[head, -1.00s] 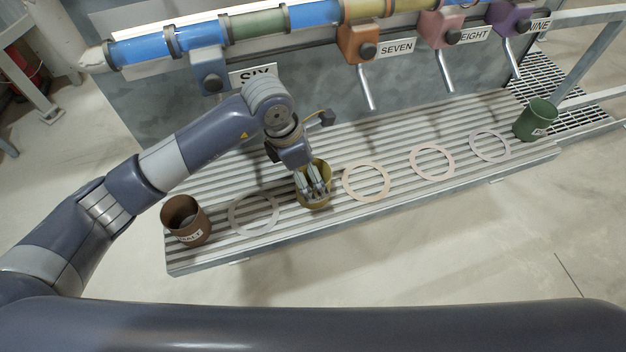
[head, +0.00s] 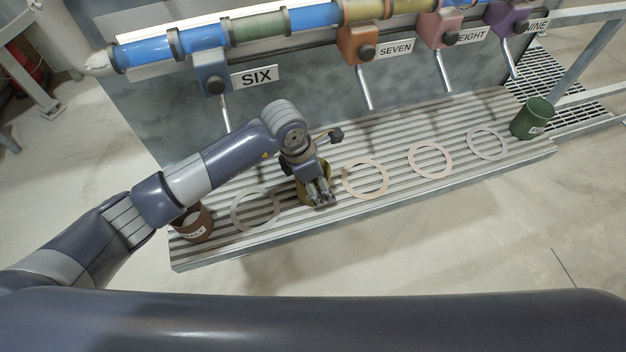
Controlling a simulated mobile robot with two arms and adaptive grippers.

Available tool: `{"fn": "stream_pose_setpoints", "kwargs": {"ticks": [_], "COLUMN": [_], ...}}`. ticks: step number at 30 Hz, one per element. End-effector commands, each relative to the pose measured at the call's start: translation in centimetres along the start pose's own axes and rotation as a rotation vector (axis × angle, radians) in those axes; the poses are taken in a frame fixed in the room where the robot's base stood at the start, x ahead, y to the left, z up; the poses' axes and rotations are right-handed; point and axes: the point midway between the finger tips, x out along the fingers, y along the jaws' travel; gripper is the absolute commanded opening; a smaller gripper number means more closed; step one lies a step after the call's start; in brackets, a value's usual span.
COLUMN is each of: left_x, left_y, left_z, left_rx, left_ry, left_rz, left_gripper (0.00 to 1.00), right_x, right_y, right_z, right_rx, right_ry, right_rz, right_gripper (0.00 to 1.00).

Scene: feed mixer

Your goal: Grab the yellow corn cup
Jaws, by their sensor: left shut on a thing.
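The yellow corn cup (head: 304,196) stands on the ribbed shelf, between the leftmost ring and the orange-tan ring in the head view. My left gripper (head: 322,199) is over it and shut on it, hiding much of the cup and its label. I cannot tell whether the cup is lifted off the shelf. The lower part of my left arm crosses in front of the brown cup. My right gripper is not in view.
A brown cup (head: 195,226) stands at the shelf's left end, a green cup (head: 533,118) at its right end. Flat rings, such as the orange-tan ring (head: 384,188), lie between. Coloured dispensers with spouts (head: 364,88) hang above the ribbed shelf (head: 240,246).

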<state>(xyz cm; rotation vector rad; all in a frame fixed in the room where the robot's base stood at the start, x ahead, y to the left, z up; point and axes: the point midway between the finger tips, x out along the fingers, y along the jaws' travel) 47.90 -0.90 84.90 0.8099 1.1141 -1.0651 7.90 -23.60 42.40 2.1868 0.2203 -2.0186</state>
Motion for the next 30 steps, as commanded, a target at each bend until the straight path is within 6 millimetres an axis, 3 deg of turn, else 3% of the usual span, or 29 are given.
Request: {"fn": "stream_pose_setpoints", "kwargs": {"ticks": [11, 17, 30], "left_x": [-0.5, -2.9, -4.7], "left_y": [0.1, 0.2, -9.4], "left_z": [0.2, 0.8, -1.5], "left_rx": [0.001, 0.004, 0.007], "left_ry": [-0.001, -0.003, -0.002], "left_rz": [0.002, 0.006, -0.001], "left_gripper": [0.41, 0.41, 0.41], "right_x": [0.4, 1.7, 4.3], "right_y": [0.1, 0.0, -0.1], "right_z": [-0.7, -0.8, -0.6], "right_rx": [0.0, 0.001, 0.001], "right_ry": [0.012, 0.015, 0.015], "right_rz": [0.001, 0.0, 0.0], "right_gripper": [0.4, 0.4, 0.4]}}
